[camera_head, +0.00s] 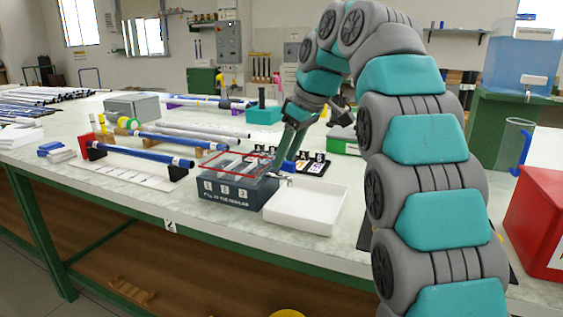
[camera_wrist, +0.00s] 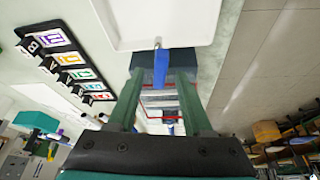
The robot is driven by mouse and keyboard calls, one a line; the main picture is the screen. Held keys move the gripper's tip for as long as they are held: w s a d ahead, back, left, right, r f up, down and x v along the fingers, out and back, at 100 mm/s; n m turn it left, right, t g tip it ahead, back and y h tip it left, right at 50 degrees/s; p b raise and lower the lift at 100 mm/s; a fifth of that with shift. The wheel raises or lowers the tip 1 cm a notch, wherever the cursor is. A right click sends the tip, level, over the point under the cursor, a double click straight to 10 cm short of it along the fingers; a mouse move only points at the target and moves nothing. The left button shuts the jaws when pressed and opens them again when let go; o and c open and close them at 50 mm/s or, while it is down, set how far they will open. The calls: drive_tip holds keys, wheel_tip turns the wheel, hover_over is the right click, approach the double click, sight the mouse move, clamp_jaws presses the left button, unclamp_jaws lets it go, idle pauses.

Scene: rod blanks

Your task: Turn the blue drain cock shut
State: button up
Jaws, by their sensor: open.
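The drain cock's blue handle (camera_head: 289,167) shows beside my gripper (camera_head: 281,166), at the right end of the dark box (camera_head: 238,196). In the wrist view the blue handle (camera_wrist: 161,68) lies between the tips of my gripper (camera_wrist: 158,76), roughly in line with the small metal spout (camera_wrist: 157,43). The green fingers are apart, one on each side of the handle, with a gap visible; I cannot tell whether either touches it. The spout points over the white tray (camera_head: 305,207). My fingers partly hide the handle in the head view.
A black rack of lettered cards (camera_wrist: 74,64) stands close beside my gripper. A green box (camera_head: 344,139) is behind. Blue rods (camera_head: 140,155) lie at left. A clear cylinder (camera_head: 517,135) and a red box (camera_head: 540,220) stand at right.

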drive_tip(key=shift+a+f, duration=0.1)
drive_tip(key=shift+f, duration=0.25)
drive_tip(key=shift+c, duration=0.3)
clamp_jaws()
